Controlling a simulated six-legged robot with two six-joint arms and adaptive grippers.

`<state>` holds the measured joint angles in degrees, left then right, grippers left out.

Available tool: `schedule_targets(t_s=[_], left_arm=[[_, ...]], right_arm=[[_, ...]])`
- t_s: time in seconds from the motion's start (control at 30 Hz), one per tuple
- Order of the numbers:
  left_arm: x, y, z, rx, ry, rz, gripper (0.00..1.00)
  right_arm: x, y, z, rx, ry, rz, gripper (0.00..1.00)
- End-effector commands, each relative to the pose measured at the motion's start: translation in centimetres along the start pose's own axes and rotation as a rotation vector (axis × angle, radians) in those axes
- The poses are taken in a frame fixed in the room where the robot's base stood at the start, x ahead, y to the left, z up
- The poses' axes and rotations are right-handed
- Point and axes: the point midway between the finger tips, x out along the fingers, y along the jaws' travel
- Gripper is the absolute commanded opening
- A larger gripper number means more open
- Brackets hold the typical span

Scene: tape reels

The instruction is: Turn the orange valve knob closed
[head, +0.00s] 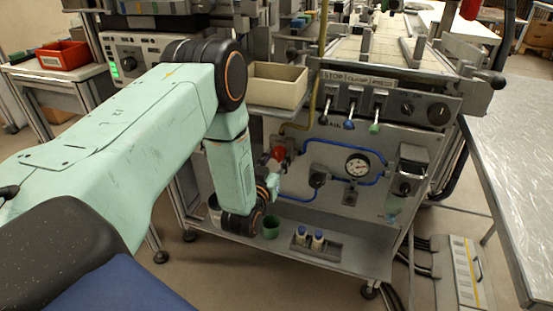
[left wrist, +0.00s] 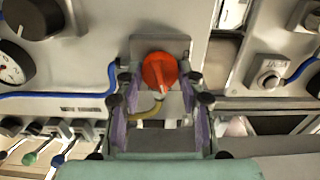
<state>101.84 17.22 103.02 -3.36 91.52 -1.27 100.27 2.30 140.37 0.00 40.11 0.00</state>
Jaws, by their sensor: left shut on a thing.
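The orange valve knob (head: 280,151) sits on the grey front panel of the machine, at the left end of the panel in the head view. In the left wrist view the knob (left wrist: 158,70) is round with a raised bar and lies between the fingers. My left gripper (head: 270,168) reaches the panel at the knob, and its forearm hides part of this area in the head view. In the left wrist view the left gripper (left wrist: 159,80) has one purple-padded finger on each side, shut on the knob. My right gripper is not in view.
Blue hoses (head: 345,145) and a pressure gauge (head: 358,165) are right of the knob. Several coloured levers (head: 350,122) stick out above. A beige bin (head: 277,85) sits above the knob.

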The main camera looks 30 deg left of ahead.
Motion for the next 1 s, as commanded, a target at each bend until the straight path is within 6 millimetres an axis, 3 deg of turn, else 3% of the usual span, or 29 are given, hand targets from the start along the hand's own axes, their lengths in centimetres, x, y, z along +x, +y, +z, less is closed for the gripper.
schedule_targets(t_s=[1.0], left_arm=[[-0.1,0.0,0.2,-0.96,-0.002,-0.002,0.07]], right_arm=[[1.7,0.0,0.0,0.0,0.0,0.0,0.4]])
